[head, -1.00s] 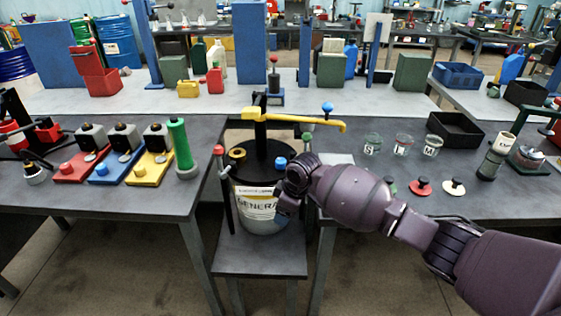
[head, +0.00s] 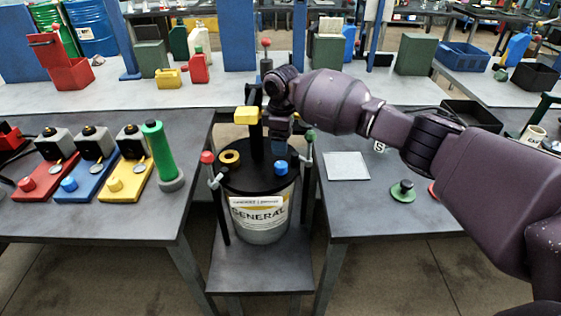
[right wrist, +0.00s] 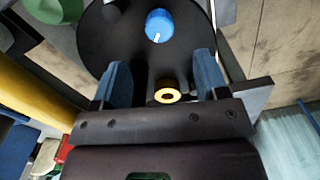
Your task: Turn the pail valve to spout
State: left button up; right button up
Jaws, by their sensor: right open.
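The pail (head: 262,218) with a "GENERAL" label stands upright on a low grey stand. Its black lid (head: 238,181) carries a yellow ring (head: 229,158) and a blue knob (head: 280,167), which looks like the valve. In the right wrist view the knob (right wrist: 159,25) has a white mark and lies just beyond my fingertips, apart from them. The yellow ring (right wrist: 167,96) shows between my fingers. My right gripper (right wrist: 161,64) is open and empty. In the head view the right gripper (head: 279,140) points down above the lid. My left gripper is out of view.
A black pump column with a yellow block (head: 246,116) rises from the lid, close to my right gripper. Posts with a red knob (head: 207,157) and a green knob (head: 310,135) flank the pail. Benches stand on both sides. A grey plate (head: 347,166) lies on the right bench.

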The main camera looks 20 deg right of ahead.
aim_at(281, 164)
notch_tip(281, 164, down, 7)
jog(key=shift+f+b, duration=0.1)
jog(key=shift+b, duration=0.3)
jog(key=shift+w+f, duration=0.1)
jog(key=shift+f, duration=0.5)
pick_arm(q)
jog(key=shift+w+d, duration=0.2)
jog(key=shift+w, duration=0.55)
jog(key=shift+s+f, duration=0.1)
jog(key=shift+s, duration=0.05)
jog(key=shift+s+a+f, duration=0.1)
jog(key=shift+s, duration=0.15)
pick_arm(e)
jog(key=c, duration=0.9)
